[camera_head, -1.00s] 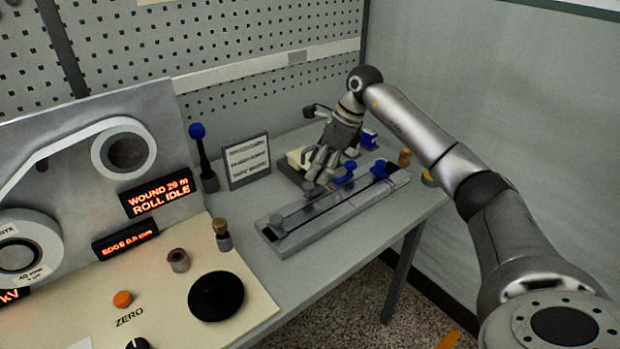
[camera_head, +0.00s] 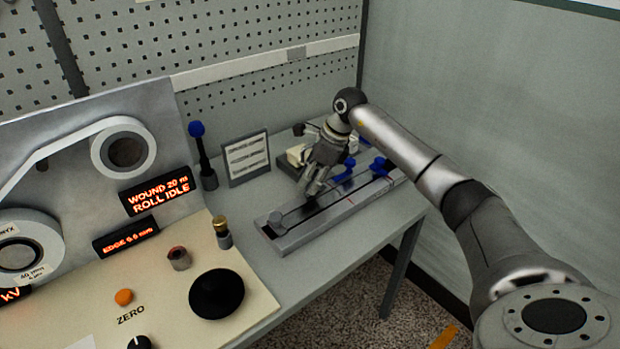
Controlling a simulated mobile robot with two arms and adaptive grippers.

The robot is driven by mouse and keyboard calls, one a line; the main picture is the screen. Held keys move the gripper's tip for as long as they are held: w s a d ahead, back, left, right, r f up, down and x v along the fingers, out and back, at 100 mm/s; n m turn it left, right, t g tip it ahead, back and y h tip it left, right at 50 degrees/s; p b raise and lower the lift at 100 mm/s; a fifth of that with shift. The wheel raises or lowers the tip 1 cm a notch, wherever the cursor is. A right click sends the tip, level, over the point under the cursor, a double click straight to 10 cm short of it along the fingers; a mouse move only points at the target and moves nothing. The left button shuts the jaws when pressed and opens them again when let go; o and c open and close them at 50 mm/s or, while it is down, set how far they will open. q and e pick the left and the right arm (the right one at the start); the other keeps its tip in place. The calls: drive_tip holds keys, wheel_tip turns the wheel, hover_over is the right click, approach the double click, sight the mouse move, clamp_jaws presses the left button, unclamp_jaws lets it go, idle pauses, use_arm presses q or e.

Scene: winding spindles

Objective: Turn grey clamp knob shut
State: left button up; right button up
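A long grey rail fixture (camera_head: 310,228) lies on the bench, with a slot along its top. My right gripper (camera_head: 309,192) reaches down over the middle-left part of the rail, pointing down and tilted. Its fingertips are at the rail's top and hide what is directly under them, where another grey knob stood in view earlier. The fingers look close together; whether they are closed on that knob is too small to tell. My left gripper is not in view.
Blue knobs (camera_head: 380,167) sit at the rail's far right part. A framed card (camera_head: 246,158) and a blue-topped post (camera_head: 202,150) stand behind to the left. The winding panel (camera_head: 165,262), with a black knob (camera_head: 216,295), fills the left front. The bench in front of the rail is clear.

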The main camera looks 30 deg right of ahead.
drive_tip(key=shift+c, duration=0.6)
drive_tip(key=shift+m, duration=0.4)
drive_tip(key=m+t+h, duration=0.1)
drive_tip(key=m, duration=0.1)
drive_tip(key=shift+a+m, duration=0.1)
drive_tip(key=shift+m, duration=0.3)
drive_tip(key=m, duration=0.2)
drive_tip(key=m+h, duration=0.1)
drive_tip(key=m, duration=0.1)
drive_tip(key=shift+s+a+m+t+h, duration=0.1)
drive_tip(key=shift+a+m+t+h, duration=0.05)
drive_tip(key=shift+m+t+h, duration=0.2)
drive_tip(key=m+h+b, duration=0.1)
drive_tip(key=m+h, duration=0.1)
drive_tip(key=m, duration=0.2)
drive_tip(key=shift+a+m, duration=0.15)
drive_tip(key=shift+m, duration=0.1)
drive_tip(key=m+b, duration=0.1)
drive_tip(key=m, duration=0.1)
drive_tip(key=m+g+h, duration=0.1)
drive_tip(key=m, duration=0.2)
drive_tip(key=shift+h+b, duration=0.25)
drive_tip(key=shift+b, duration=0.1)
drive_tip(key=shift+r+m, duration=0.1)
drive_tip(key=shift+m, duration=0.2)
